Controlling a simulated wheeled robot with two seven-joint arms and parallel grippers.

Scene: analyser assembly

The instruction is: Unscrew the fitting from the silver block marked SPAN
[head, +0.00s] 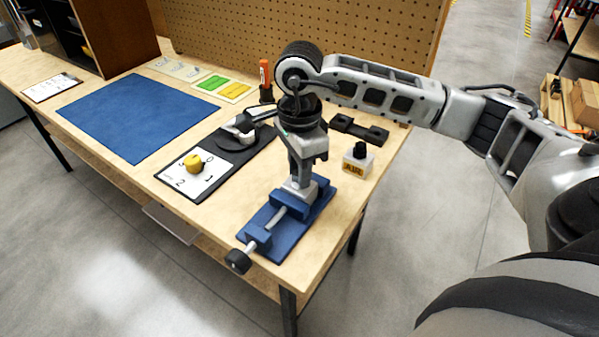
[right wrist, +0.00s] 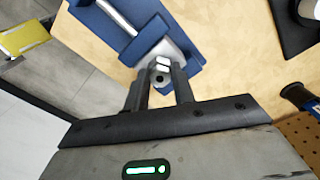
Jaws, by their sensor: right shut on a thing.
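A silver block (head: 312,188) sits between the jaws of a blue vise (head: 262,238) near the front corner of the bench; no SPAN marking can be read on it. My right gripper (head: 299,176) points down onto the block from above. In the right wrist view the gripper's fingers (right wrist: 160,82) are shut on a small pale metal fitting (right wrist: 161,68) with a dark hole, at the top of the silver block (right wrist: 172,50). The fingers hide most of the fitting in the head view. My left gripper is not in view.
A white block marked AIR (head: 357,166) with a black knob stands right of the vise. A black board (head: 225,165) with a yellow knob on a numbered card lies to the left. A blue mat (head: 135,115) is clear. A pegboard (head: 300,35) stands behind.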

